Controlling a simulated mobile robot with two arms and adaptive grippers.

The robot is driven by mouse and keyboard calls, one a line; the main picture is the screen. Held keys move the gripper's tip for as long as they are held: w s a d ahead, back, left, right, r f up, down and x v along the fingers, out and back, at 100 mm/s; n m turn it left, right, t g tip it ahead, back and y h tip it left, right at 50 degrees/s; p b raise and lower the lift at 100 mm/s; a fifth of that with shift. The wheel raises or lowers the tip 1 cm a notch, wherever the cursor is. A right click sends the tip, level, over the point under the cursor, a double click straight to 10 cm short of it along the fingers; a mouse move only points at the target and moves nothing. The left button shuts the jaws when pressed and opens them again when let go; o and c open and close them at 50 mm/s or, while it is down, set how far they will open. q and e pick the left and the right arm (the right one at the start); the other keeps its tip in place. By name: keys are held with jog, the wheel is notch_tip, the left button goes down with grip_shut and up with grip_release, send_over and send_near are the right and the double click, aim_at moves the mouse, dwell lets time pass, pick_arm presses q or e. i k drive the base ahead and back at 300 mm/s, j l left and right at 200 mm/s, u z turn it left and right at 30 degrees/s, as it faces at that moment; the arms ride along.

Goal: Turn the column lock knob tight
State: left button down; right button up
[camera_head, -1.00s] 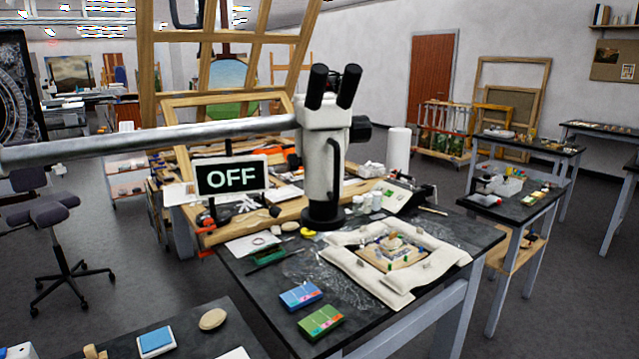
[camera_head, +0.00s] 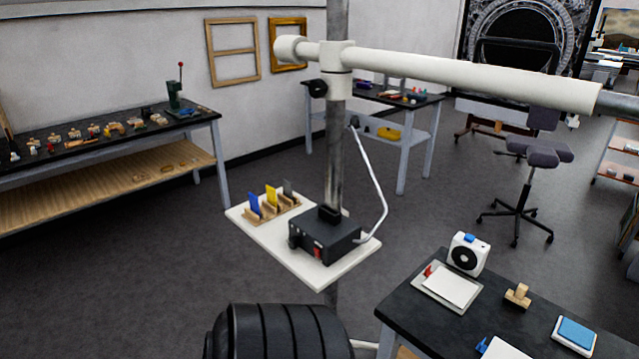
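The column lock knob (camera_head: 317,88) is a small black knob. It sticks out to the left from the white collar (camera_head: 337,58) on the upright grey metal column (camera_head: 335,160). The collar carries a thick white horizontal boom (camera_head: 450,76) that runs to the right and ends in a grey metal bar. A white end cap (camera_head: 290,48) is at the boom's left. The frame does not show how tight the knob is. Nothing touches the knob. Neither of my grippers is in view.
A white shelf (camera_head: 262,238) around the column holds a black box (camera_head: 324,236) with a cable and a rack of coloured cards (camera_head: 270,203). A dark table (camera_head: 400,312) stands front right. A bench (camera_head: 90,142) is at the left. Open floor lies between.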

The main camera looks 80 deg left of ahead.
aim_at(318, 89)
jog(key=u, duration=2.35)
